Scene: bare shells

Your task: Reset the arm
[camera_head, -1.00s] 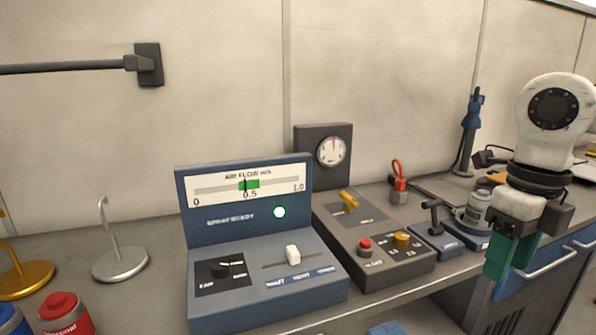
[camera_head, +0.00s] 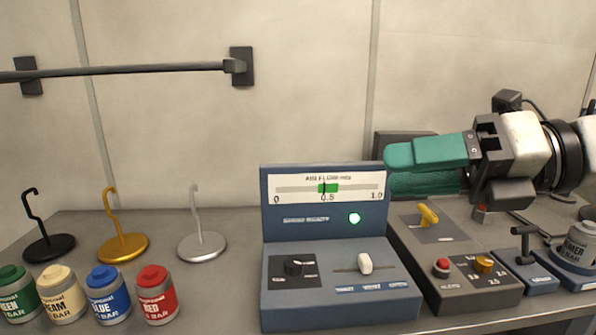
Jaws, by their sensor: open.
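My gripper (camera_head: 398,170) has two green fingers and comes in from the right, pointing left. It is in the air in front of the back wall, above the grey control box with the yellow lever, with its fingertips at the right edge of the air flow panel's display. The fingers overlap in this view and nothing shows held between them. The gripper hides most of the dark gauge box (camera_head: 400,143) behind it.
The blue air flow panel (camera_head: 340,290) shows a lit green lamp. The grey control box (camera_head: 440,235) stands right of it. Several cans, including a red can (camera_head: 156,295), and hook stands, including a gold stand (camera_head: 122,247), are at left. A dark rail (camera_head: 140,70) crosses the wall.

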